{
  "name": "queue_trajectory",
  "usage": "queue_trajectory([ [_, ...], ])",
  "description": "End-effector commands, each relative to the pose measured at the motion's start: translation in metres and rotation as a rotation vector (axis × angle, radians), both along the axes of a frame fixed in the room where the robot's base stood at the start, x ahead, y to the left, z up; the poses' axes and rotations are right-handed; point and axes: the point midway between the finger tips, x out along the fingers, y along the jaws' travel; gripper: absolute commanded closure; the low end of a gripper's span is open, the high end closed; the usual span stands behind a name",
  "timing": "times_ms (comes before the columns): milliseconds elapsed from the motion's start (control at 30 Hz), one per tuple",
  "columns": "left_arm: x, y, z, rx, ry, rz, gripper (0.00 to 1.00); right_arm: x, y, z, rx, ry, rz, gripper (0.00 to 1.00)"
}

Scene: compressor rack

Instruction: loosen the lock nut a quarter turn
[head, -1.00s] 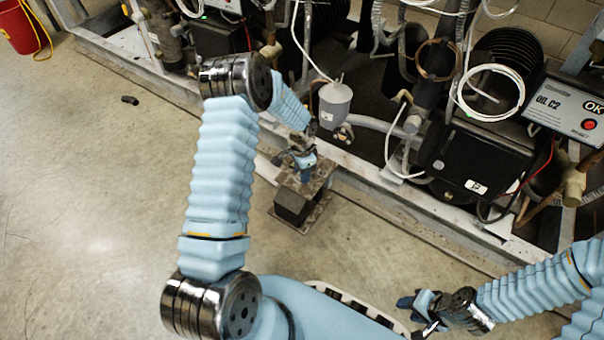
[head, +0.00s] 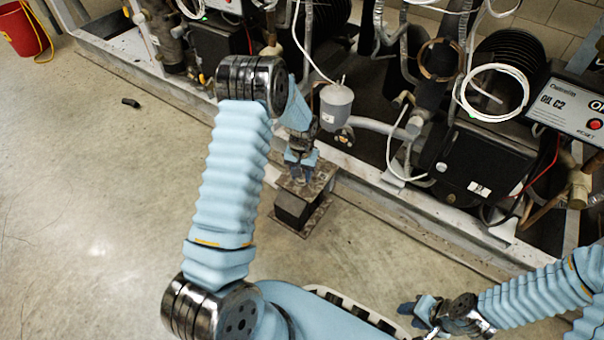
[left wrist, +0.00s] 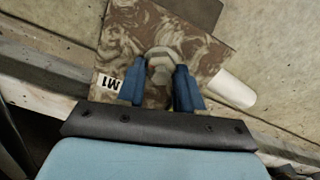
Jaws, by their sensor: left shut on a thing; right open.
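The lock nut (left wrist: 160,62) is a pale grey nut on a worn brown metal plate (left wrist: 205,40) marked M1, in the left wrist view. My left gripper (left wrist: 160,85) has its two blue fingers on either side of the nut and is shut on it. In the head view my left gripper (head: 300,175) points down onto the top of the dark pedestal (head: 295,208), and the nut is hidden there by the fingers. My right gripper (head: 412,312) is open and empty, low at the right, away from the pedestal.
The compressor rack's pale base rail (head: 400,205) runs close behind the pedestal. A grey canister (head: 336,105) and a black compressor (head: 480,165) stand behind it. A white cylinder (left wrist: 232,90) lies by the plate. A red bucket (head: 22,32) stands far left.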

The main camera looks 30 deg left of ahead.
Motion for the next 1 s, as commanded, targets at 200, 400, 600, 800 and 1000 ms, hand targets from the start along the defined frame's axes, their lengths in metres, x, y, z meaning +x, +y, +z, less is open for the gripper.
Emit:
queue_trajectory([
  [200, 0.0005, -0.0001, 0.0003, -0.001, -0.002, 0.054, 0.95, 0.0, 0.0, -0.0001, 0.0, 0.0, 0.0, 0.57],
  [400, 0.0006, 0.0, 0.0004, -0.001, -0.002, 0.069, 0.95, 0.0, 0.0, -0.0002, 0.0, 0.0, 0.0, 0.57],
  [600, 0.0006, 0.0001, 0.0004, -0.001, -0.002, 0.068, 0.95, 0.0, 0.0, -0.0002, 0.0, 0.0, 0.0, 0.57],
  [800, 0.0005, 0.0001, 0.0003, 0.0, -0.001, 0.068, 0.48, -0.0001, 0.0, -0.0002, 0.0, 0.0, 0.0, 0.57],
  [1000, 0.0003, 0.0003, 0.0002, 0.0, -0.001, 0.068, 0.39, 0.0, 0.0, -0.0002, 0.0, 0.0, 0.0, 0.57],
])
